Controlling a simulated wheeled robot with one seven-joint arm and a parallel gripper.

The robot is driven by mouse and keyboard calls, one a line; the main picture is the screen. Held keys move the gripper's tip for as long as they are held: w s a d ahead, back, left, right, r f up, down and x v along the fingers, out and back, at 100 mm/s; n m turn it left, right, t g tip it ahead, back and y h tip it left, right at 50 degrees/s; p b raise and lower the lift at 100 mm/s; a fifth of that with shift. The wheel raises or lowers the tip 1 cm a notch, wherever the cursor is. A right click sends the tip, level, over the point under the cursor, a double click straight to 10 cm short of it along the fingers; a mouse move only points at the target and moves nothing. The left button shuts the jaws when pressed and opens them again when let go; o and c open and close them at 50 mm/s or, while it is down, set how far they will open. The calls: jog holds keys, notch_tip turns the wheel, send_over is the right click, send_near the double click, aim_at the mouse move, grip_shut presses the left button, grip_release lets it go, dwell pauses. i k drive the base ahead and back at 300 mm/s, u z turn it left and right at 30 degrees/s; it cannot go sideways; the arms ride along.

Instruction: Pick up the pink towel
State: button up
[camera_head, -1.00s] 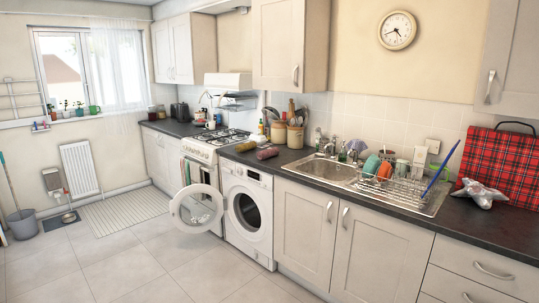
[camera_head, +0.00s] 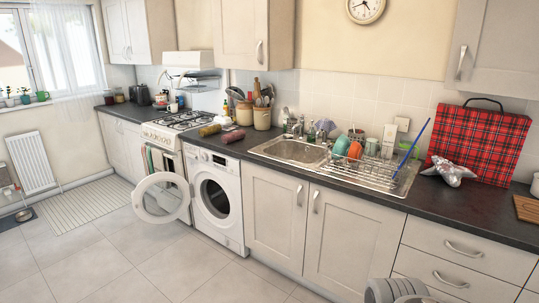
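The pink towel (camera_head: 232,137) looks like a small rolled bundle. It lies on the dark counter above the washing machine (camera_head: 214,198). A similar olive-green roll (camera_head: 209,130) lies just to its left. A grey ribbed part of my own arm shows at the bottom edge, right of centre. No gripper fingers show, so I cannot see whether my gripper is open or shut. Nothing is touching the pink towel from above.
The washer's round door (camera_head: 162,198) stands open into the room. A stove (camera_head: 172,128) is left of the washer. Utensil pots (camera_head: 262,118) stand behind the towel. A sink (camera_head: 293,151) and dish rack (camera_head: 370,172) are to the right. The tiled floor (camera_head: 110,255) in front is clear.

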aim_at(227, 139)
jog(key=u, duration=0.35)
jog(key=i, duration=2.7)
jog(key=u, duration=1.3)
jog(key=i, duration=1.6)
jog(key=u, duration=0.55)
